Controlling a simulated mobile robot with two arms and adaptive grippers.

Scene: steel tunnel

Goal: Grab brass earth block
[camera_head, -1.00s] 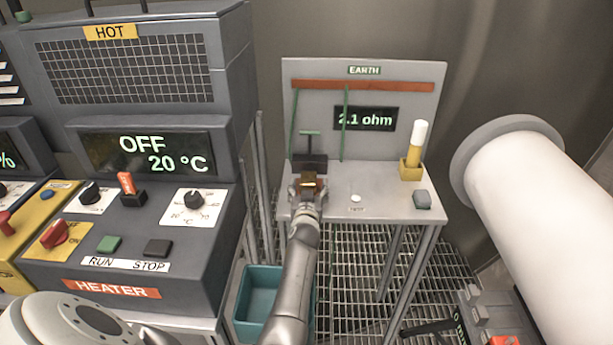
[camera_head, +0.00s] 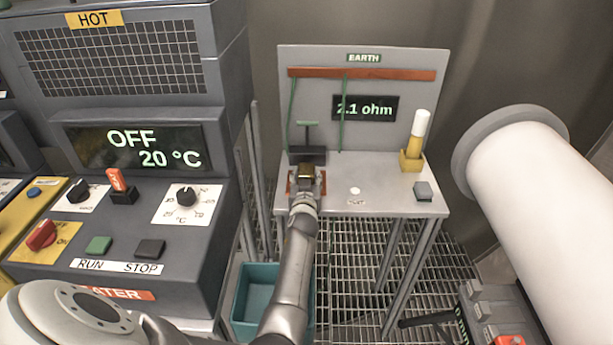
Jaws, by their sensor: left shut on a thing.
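My left gripper (camera_head: 306,180) reaches over the front left of the small grey earth table (camera_head: 385,198). It is shut on the brass earth block (camera_head: 306,170), a small brown-gold block between its fingers. I cannot tell whether the block touches the holder or the table top. The gripper hides the block's lower part. My right gripper is not in view.
A yellow stand holds a white-topped yellow stick (camera_head: 418,136) at the table's right. A grey block (camera_head: 423,191) and white button (camera_head: 355,190) are on the table. The heater console (camera_head: 130,190) stands left. A teal bin (camera_head: 257,288) is below. A white pipe (camera_head: 535,210) is right.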

